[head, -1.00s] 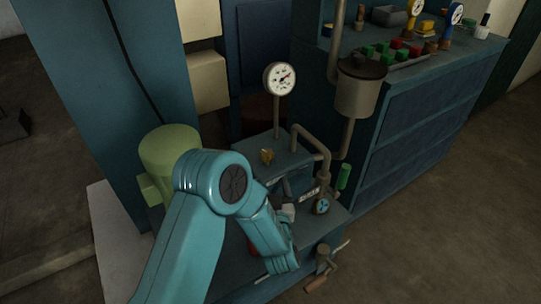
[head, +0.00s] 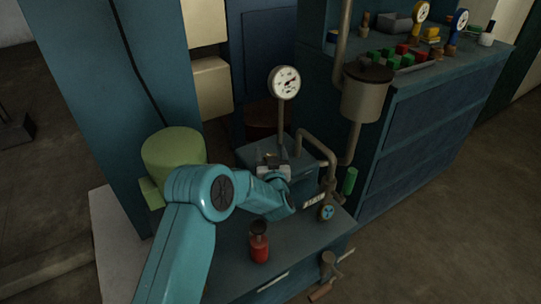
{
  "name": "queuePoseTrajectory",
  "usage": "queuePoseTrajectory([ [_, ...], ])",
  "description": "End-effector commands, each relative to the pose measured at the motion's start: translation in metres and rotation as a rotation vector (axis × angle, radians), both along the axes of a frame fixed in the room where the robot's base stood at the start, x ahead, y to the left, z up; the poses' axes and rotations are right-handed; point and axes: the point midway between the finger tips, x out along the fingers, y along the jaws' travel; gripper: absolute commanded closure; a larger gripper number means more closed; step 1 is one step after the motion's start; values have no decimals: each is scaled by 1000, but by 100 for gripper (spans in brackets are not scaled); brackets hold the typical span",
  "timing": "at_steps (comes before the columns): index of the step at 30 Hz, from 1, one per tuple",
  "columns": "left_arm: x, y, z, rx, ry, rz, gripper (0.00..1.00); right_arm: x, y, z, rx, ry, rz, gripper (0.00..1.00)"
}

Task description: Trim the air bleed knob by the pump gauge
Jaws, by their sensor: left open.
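The pump gauge (head: 285,82) has a round white dial on a thin post, rising from the back of a dark blue-grey block (head: 305,152). The small brass air bleed knob (head: 269,157) is on top of that block, left of the post, and is mostly hidden by my left gripper. My left gripper (head: 271,163) is open at the knob, with its grey jaws over the block. I cannot tell whether the jaws touch the knob. My right gripper is not in view.
Bent pipes and a blue-faced valve (head: 327,212) stand right of the block, with a green handle (head: 350,180). A red bottle (head: 259,247) stands on the bench in front. A grey pot (head: 367,92) hangs behind right. A green motor (head: 173,150) is at left.

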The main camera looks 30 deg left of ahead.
Motion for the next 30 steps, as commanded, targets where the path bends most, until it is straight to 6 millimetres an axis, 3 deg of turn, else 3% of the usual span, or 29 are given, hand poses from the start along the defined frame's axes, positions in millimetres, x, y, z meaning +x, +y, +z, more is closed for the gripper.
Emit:
queuePoseTrajectory([
  [9,3,2,0,-1,1,0,27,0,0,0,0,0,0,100],
  [14,2,2,0,0,0,0,79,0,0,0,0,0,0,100],
  [23,2,2,-1,-1,-1,27,78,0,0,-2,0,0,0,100],
  [30,2,3,-2,1,-1,154,78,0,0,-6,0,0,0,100],
])
